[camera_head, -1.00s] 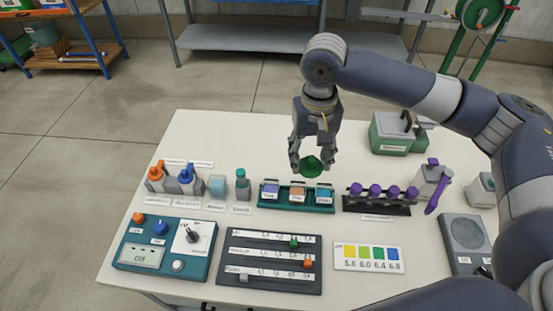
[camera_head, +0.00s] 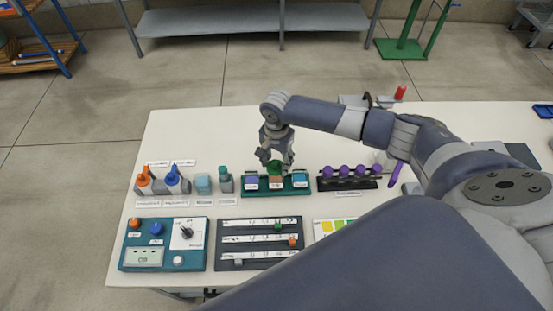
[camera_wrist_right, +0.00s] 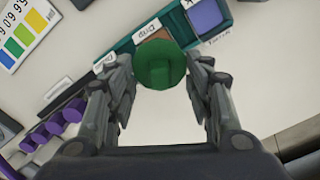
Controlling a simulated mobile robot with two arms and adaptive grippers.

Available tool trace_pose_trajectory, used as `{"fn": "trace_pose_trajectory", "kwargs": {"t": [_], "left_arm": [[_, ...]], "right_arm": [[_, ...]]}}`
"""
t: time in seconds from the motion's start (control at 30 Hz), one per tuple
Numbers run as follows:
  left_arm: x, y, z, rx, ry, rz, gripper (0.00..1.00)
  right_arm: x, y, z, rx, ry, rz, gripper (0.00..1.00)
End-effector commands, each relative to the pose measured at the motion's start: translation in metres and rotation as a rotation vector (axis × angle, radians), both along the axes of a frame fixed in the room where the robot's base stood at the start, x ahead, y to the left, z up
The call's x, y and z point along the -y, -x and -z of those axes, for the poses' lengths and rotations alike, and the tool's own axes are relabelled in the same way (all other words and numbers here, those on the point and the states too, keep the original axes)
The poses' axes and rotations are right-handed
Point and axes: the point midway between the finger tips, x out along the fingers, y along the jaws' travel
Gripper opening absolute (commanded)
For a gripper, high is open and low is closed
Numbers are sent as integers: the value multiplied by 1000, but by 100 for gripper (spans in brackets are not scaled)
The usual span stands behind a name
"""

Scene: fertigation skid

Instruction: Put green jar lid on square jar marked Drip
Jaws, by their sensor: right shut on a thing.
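My right gripper (camera_head: 274,160) is shut on the green jar lid (camera_head: 275,167), a round lid with a raised grip. It holds the lid over the middle of the teal rack (camera_head: 262,193). The lid also shows between the fingers in the right wrist view (camera_wrist_right: 160,65). The square jar marked Drip (camera_head: 276,181), with orange-brown contents, stands in the middle of the rack. The lid hides most of this jar in the wrist view, where its Drip label (camera_wrist_right: 147,29) shows. I cannot tell whether lid and jar touch. My left gripper is not in view.
A black rack of purple-capped vials (camera_head: 346,181) stands to the right. A bottle with a green cap (camera_head: 225,180) stands to the left. A slider panel (camera_head: 259,246) lies in front.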

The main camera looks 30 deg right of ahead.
Motion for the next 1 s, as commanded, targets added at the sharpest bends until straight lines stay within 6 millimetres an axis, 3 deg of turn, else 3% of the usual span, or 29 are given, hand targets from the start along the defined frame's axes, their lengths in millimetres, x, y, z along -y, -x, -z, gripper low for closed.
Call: {"fn": "trace_pose_trajectory", "kwargs": {"t": [0.37,0.63,0.93,0.97,1.0], "left_arm": [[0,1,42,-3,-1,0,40],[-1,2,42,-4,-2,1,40],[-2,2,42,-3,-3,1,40],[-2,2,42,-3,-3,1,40],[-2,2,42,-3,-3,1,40]], "right_arm": [[1,0,29,1,1,-1,31],[0,0,44,0,0,-1,31],[0,0,45,0,0,-2,31],[0,0,45,0,0,-2,52],[0,0,45,0,0,-2,61]]}}
